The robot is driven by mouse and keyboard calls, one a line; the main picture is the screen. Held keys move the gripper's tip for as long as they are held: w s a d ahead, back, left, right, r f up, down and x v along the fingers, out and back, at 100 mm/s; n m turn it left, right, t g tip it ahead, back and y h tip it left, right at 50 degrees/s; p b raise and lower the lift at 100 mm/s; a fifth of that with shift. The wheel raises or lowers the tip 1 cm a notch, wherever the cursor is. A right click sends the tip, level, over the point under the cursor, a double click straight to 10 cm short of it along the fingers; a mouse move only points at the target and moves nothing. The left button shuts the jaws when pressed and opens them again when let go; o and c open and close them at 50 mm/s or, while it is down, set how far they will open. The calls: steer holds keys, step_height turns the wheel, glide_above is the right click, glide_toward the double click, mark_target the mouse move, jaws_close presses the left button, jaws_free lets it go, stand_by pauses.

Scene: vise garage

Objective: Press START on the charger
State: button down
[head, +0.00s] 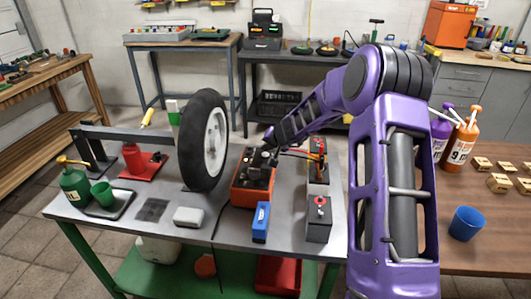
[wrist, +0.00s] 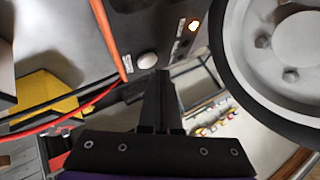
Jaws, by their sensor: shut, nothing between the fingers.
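The charger (head: 251,190) is an orange box with a dark top on the grey workbench. Its dark panel (wrist: 150,22) fills the upper middle of the wrist view. The small labels are too blurred to read. My gripper (head: 268,142) is over the charger's top and hides part of it. In the wrist view my gripper (wrist: 161,78) is shut and empty, its tips just below the pale button. I cannot tell whether they touch the panel.
A wheel (head: 203,140) stands upright left of the charger and is close in the wrist view (wrist: 285,50). A blue item (head: 261,222) lies in front of the charger. Batteries (head: 318,220) stand to the right, with red and black cables (wrist: 60,108) nearby.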

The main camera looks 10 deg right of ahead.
mark_target(266, 156)
steer(key=shift+r, duration=0.3)
steer(key=shift+r+p, duration=1.95)
steer(key=shift+r, duration=0.45)
steer(key=shift+r, duration=0.1)
